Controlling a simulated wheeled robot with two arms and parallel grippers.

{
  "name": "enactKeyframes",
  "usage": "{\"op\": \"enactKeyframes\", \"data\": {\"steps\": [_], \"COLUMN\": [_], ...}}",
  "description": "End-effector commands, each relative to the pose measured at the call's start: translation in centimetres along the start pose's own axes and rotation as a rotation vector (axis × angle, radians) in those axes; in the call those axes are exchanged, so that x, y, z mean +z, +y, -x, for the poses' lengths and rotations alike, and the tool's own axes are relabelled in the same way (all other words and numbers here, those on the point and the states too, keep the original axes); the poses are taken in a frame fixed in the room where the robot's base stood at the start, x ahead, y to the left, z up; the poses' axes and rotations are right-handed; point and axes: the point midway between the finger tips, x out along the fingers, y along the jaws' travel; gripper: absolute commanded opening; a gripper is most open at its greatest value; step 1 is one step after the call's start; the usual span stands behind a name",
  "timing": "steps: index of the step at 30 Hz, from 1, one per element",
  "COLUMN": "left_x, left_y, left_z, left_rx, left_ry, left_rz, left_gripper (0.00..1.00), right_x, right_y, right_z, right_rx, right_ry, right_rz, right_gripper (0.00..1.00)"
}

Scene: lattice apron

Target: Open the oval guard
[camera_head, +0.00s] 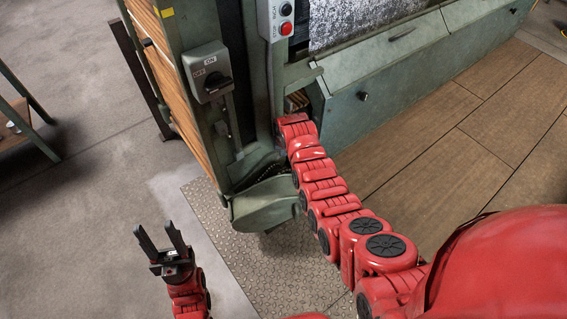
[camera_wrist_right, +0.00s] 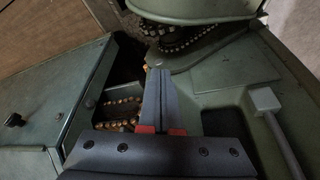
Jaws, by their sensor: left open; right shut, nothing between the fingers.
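The oval guard (camera_head: 265,205) is a green, rounded cover low on the machine's near end. It stands out at an angle, with part of a chain showing at its upper edge. In the right wrist view the green rounded guard (camera_wrist_right: 195,9) is at the top, with a chain and sprockets (camera_wrist_right: 190,40) bare beside it. My right gripper (camera_wrist_right: 159,75) is shut and empty, its fingertips just short of the chain and apart from the guard. In the head view its fingers are hidden by the machine. My left gripper (camera_head: 161,236) is open and empty, left of the guard.
A grey switch box (camera_head: 207,72) is on the machine's end, and a button panel (camera_head: 284,18) is above my right arm. A green drawer-like panel (camera_head: 390,80) runs right. A second chain (camera_wrist_right: 122,112) lies in an opening.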

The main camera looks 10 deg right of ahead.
Motion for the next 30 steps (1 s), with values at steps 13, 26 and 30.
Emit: {"op": "enactKeyframes", "data": {"steps": [13,26,30], "left_x": [0.4,1.4,1.7], "left_y": [0.1,0.4,0.5], "left_z": [2.2,8.6,10.2], "left_rx": [0.000,0.000,0.000], "left_ry": [0.000,0.000,0.000], "left_rz": [0.000,0.000,0.000], "left_gripper": [0.50,0.50,0.50], "right_x": [0.1,0.2,0.2], "right_y": [0.0,0.0,0.0], "right_z": [-4.1,-8.9,-9.9], "right_rx": [0.000,-0.001,-0.001], "right_ry": [-0.001,0.005,0.003], "right_rz": [0.001,-0.001,0.000], "right_gripper": [0.00,0.00,0.00]}}
